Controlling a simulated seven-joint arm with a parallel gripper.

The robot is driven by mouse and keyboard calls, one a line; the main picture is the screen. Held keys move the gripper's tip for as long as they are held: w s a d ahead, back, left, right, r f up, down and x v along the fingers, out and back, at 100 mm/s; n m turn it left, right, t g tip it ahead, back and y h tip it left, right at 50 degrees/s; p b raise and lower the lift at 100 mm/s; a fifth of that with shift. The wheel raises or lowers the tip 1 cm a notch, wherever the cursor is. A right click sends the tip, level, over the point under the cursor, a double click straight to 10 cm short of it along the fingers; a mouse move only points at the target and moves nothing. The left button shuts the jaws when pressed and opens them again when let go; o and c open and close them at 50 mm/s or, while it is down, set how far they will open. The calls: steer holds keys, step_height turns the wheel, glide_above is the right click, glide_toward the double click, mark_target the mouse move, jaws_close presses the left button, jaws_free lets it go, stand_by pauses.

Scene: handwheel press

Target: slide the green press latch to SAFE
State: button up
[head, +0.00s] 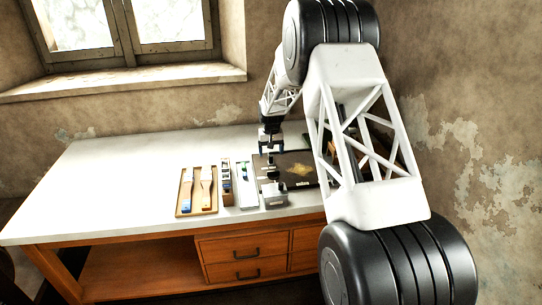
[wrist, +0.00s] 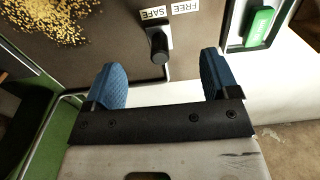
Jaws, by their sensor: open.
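In the wrist view a black knob (wrist: 159,46) stands up from a dark brown panel (wrist: 100,50). It sits right below the upside-down SAFE label (wrist: 153,13); the FREE label (wrist: 185,7) is to its right. No green part shows on this knob. My gripper (wrist: 162,64) is open, its blue fingertips to either side of the knob in the picture. I see no contact and cannot tell the height gap. In the head view my gripper (head: 271,148) is over the bench items; the knob is too small to make out there.
In the head view a wooden tray (head: 183,207) and a grey box (head: 273,197) stand nearby. The bench's left side (head: 100,190) is clear.

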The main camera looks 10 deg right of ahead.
steer(key=shift+r, duration=2.3)
steer(key=shift+s+r, duration=0.15)
steer(key=shift+r, duration=0.1)
steer(key=s+r+t, duration=0.1)
steer(key=s+r, duration=1)
steer(key=s, duration=0.4)
steer(key=s+r, duration=1)
steer(key=s, duration=0.6)
steer(key=s+f+t, duration=0.1)
steer(key=s, duration=3.2)
steer(key=shift+s+d+f+t, duration=0.2)
steer(key=shift+s+f+t, duration=0.05)
steer(key=shift+s+t, duration=0.1)
